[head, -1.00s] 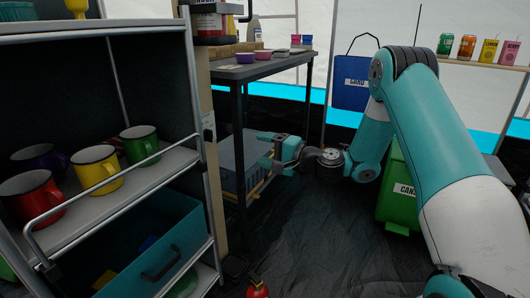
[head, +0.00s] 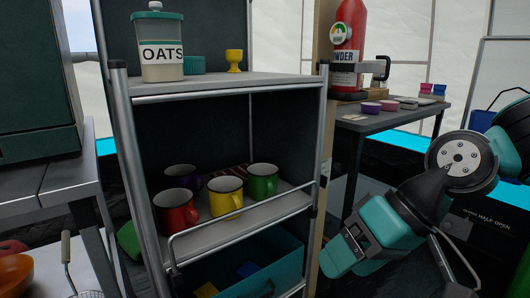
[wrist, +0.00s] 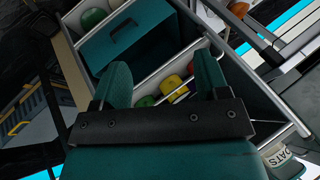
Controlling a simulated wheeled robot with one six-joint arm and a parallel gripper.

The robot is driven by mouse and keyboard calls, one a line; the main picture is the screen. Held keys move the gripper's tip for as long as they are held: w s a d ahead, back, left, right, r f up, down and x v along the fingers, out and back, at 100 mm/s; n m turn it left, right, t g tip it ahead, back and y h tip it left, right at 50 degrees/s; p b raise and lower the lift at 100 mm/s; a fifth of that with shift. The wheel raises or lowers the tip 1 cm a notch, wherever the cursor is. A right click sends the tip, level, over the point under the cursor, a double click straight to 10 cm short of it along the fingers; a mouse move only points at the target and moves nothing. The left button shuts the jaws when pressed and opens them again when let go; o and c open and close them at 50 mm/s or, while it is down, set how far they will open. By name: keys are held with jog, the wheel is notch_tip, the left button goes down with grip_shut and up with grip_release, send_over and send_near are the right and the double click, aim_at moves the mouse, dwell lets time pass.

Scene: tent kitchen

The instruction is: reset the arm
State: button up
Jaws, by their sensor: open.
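My gripper (wrist: 162,75) is open, its two teal fingers spread wide with nothing between them. In the wrist view they point toward the shelf unit, with mugs visible beyond the gap. In the head view my teal arm is folded at the lower right, the gripper end (head: 343,256) hanging low just right of the shelf post. Its fingertips are hard to make out there. It appears empty and apart from the mugs.
The metal shelf unit (head: 225,92) holds an oats jar (head: 160,48) on top and red (head: 176,213), yellow (head: 226,203) and green (head: 262,182) mugs behind a rail. A teal drawer (head: 285,272) is below. A red extinguisher (head: 349,40) and table (head: 400,118) stand right.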

jog(key=s+d+r+n+g+h+p, duration=0.1)
jog(key=s+d+r+n+h+p, duration=0.2)
jog(key=s, duration=0.6)
notch_tip(320, 180, up, 36)
jog(key=m+p, duration=0.1)
jog(key=p, duration=3.5)
jog(key=shift+d+r, duration=0.15)
jog(key=shift+r, duration=0.1)
jog(key=shift+w, duration=0.1)
